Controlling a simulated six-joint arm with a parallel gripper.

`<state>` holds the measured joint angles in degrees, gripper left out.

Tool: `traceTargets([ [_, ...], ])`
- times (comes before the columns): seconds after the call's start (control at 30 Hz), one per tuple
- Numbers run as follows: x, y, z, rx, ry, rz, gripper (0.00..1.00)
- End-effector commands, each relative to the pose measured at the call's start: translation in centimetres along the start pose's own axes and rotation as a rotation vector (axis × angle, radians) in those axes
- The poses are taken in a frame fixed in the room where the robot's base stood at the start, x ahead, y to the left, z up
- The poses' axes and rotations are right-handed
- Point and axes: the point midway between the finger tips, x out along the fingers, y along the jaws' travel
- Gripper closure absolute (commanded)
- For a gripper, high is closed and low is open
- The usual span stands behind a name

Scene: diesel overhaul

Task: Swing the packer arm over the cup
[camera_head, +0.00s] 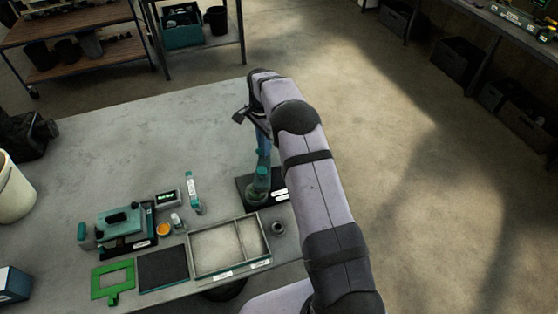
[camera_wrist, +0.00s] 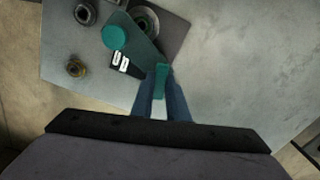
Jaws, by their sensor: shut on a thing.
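The packer stands on a dark base plate with white labels (camera_head: 280,195), near the middle of the bench in the head view. In the wrist view its teal arm (camera_wrist: 139,42) runs slantwise over the plate, with a round teal knob (camera_wrist: 114,37) beside it. A round metal cup (camera_wrist: 149,17) shows on the plate, next to the arm and partly covered by it. My gripper (camera_wrist: 161,88) has its blue fingers shut on the teal end of the packer arm. In the head view my gripper (camera_head: 264,142) is above the packer, partly hidden by my arm.
A divided tray (camera_head: 188,252), a dark mat (camera_head: 163,270), a green frame (camera_head: 113,282) and a teal-topped device (camera_head: 119,221) lie left of the packer. A small dark ring-shaped part (camera_head: 278,228) sits near the tray. The bench behind is mostly clear.

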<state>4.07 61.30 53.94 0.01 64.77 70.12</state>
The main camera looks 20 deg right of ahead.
Motion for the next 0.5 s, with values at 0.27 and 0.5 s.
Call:
traceTargets([
  [0.27,-0.06,-0.02,-0.05,0.091,0.001,-0.001,1.00],
  [0.5,-0.06,-0.02,-0.05,0.251,0.001,-0.001,1.00],
])
